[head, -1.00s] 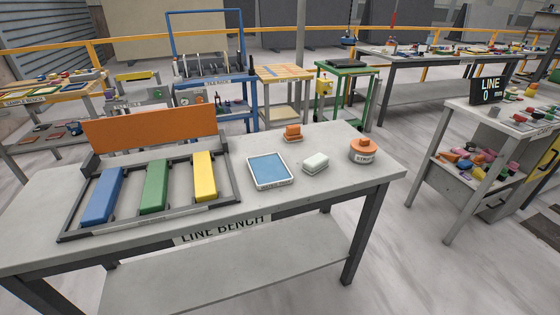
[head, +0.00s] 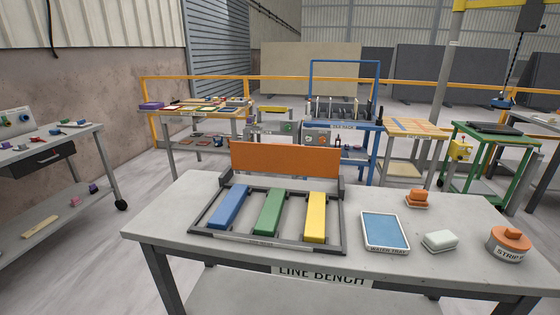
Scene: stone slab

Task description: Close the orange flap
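The orange flap (head: 286,160) stands upright, open, along the back edge of a dark grey frame (head: 341,225) on the line bench (head: 180,230). In the frame lie a blue bar (head: 229,207), a green bar (head: 269,211) and a yellow bar (head: 316,217) side by side, uncovered. Neither of my grippers shows in the head view.
Right of the frame on the bench are a blue water tray (head: 385,231), an orange block (head: 417,198), a white block (head: 440,240) and a round orange-topped container (head: 510,242). Another bench (head: 50,150) stands at the left. Floor between them is clear.

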